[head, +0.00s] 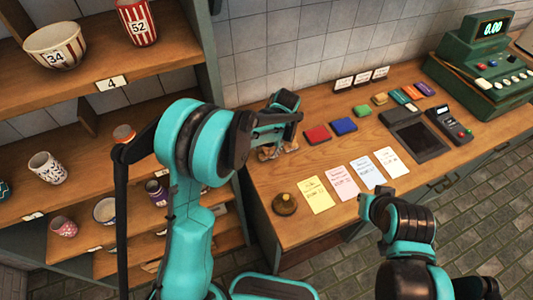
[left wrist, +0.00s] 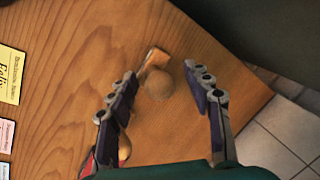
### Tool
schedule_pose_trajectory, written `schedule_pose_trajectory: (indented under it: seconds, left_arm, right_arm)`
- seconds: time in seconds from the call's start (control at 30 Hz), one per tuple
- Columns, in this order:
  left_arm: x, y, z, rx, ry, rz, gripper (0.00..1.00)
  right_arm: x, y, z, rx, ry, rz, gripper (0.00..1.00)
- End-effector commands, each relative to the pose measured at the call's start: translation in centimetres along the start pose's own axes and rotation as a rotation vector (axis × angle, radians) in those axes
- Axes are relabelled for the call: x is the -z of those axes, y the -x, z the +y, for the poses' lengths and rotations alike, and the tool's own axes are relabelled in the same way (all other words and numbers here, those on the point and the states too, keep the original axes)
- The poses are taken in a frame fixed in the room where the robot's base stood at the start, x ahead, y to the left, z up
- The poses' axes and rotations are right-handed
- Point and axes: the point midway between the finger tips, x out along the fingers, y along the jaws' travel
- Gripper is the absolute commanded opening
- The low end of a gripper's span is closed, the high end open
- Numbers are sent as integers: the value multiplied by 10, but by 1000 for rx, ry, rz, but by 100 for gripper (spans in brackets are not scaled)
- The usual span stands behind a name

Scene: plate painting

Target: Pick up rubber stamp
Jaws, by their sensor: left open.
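A rubber stamp with a round wooden knob (left wrist: 158,85) and a small wooden base lies on the wooden counter in the left wrist view. It is between the spread fingers of my left gripper (left wrist: 161,78), and I see no finger closed on it. A second wooden knob (left wrist: 124,148) shows near the left finger. In the head view the wooden stamps (head: 268,153) are on the counter just below my left gripper (head: 292,112), partly hidden by it. My right gripper (head: 376,206) is in front of the counter; its jaws are unclear.
Red (head: 317,134) and blue (head: 344,126) ink pads lie right of the stamps. A brass bell (head: 285,204) and several paper cards (head: 316,194) are toward the counter front. A shelf with cups stands left; a green register (head: 483,70) stands far right.

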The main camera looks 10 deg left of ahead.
Motion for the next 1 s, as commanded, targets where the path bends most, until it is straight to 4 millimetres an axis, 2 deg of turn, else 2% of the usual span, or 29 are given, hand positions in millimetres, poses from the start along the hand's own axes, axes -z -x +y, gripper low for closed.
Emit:
schedule_pose_trajectory:
  seconds: [0.07, 0.2, 0.23, 0.27, 0.67, 0.77, 0.93, 1.0]
  left_arm:
    - [0, 0, 0, 0, 0, 0, 48]
    - [0, 0, 0, 0, 0, 0, 11]
    - [0, 0, 0, 0, 0, 0, 3]
    - [0, 0, 0, 0, 0, 0, 0]
    - [0, 5, -1, 0, 0, 0, 0]
    - [0, 14, -3, 0, 0, 0, 0]
    - [0, 44, -11, 0, 0, 0, 0]
    - [15, 52, -7, 0, -1, 0, 0]
  right_arm:
    - [0, 0, 0, 0, 0, 0, 0]
    - [0, 0, 0, 0, 0, 0, 0]
    - [0, 0, 0, 0, 0, 0, 0]
    - [0, 0, 0, 0, 0, 0, 0]
    - [1, 1, 0, 0, 0, 0, 0]
    - [3, 4, 0, 0, 0, 0, 0]
    - [8, 11, 0, 0, 0, 0, 0]
    - [9, 13, 0, 0, 0, 0, 0]
